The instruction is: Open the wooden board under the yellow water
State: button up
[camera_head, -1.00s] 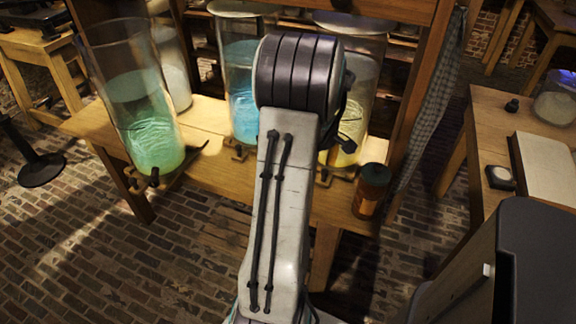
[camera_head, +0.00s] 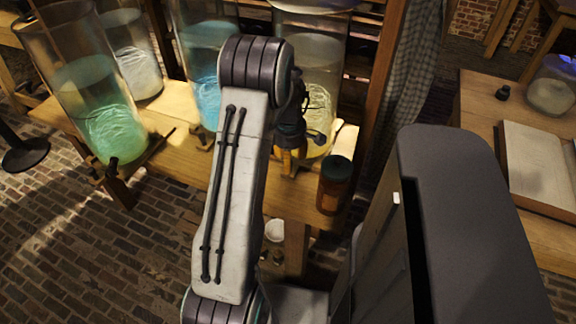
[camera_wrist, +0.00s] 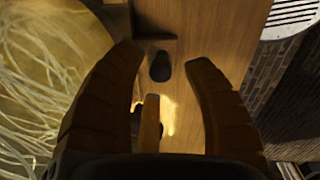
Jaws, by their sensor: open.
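The jar of yellow water (camera_head: 319,107) stands on the wooden table, partly behind my arm in the head view. In the wrist view its yellow water with pale strands (camera_wrist: 45,75) fills the left side. My gripper (camera_wrist: 165,58) is open, with its two dark fingers spread over wood beside the jar. A dark rounded knob (camera_wrist: 160,67) shows between the fingertips, and I cannot tell whether anything touches it. A narrow wood-coloured piece (camera_wrist: 150,125) shows lower between the fingers; what it belongs to is unclear. The board under the yellow water is mostly hidden by my gripper in the head view.
A brown bottle (camera_head: 334,184) stands at the table's front right. Jars of blue water (camera_head: 208,90) and green water (camera_head: 105,120) stand to the left. A checked cloth (camera_head: 412,75) hangs at right. Another table with an open book (camera_head: 536,165) is further right. Brick floor is clear at lower left.

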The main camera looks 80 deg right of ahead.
jog(key=shift+d+f, duration=0.1)
jog(key=shift+f, duration=1.8)
jog(key=shift+o, duration=0.3)
grip_shut()
